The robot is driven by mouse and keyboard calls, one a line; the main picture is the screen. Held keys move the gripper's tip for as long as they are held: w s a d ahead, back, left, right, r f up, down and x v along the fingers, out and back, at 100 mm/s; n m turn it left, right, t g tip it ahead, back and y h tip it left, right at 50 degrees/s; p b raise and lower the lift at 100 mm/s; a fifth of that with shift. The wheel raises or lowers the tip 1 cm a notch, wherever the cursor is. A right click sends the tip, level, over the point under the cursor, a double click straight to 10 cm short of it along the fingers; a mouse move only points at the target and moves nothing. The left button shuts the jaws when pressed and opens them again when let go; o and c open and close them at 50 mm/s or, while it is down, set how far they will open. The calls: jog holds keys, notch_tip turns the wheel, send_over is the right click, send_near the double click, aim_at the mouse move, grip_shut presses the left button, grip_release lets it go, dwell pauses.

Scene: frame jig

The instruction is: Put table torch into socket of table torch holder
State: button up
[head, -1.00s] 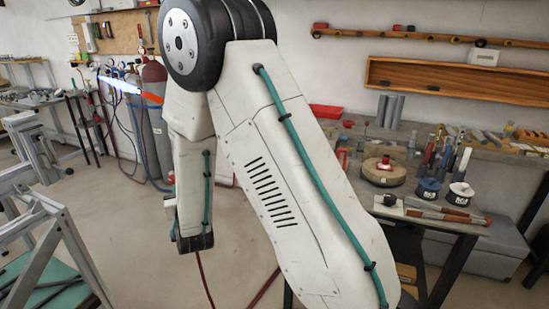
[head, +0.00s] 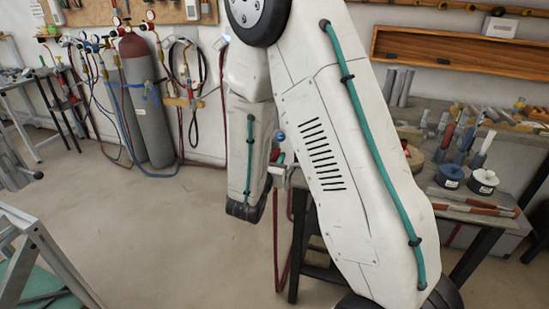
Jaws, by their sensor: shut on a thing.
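My arm fills the middle of the head view, and its dark wrist end (head: 245,210) points down over open floor. My gripper is not in view; the arm links hide it. A small grey fitting (head: 283,172) with a blue round knob and a red part shows between my forearm and upper link, near the bench's left end. I cannot tell whether it is the table torch or its holder. Dark red hose (head: 277,255) hangs below it. No socket can be made out.
A workbench (head: 480,222) with tools and two labelled pots stands at the right, partly behind my arm. Gas cylinders (head: 148,115) with hoses stand at the back left wall. A metal frame (head: 45,235) is at the lower left. The floor between is clear.

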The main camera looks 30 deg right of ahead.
jog(key=x, duration=1)
jog(key=shift+s+f, duration=0.15)
jog(key=shift+f, duration=0.3)
jog(key=shift+d, duration=0.1)
jog(key=shift+r, duration=0.15)
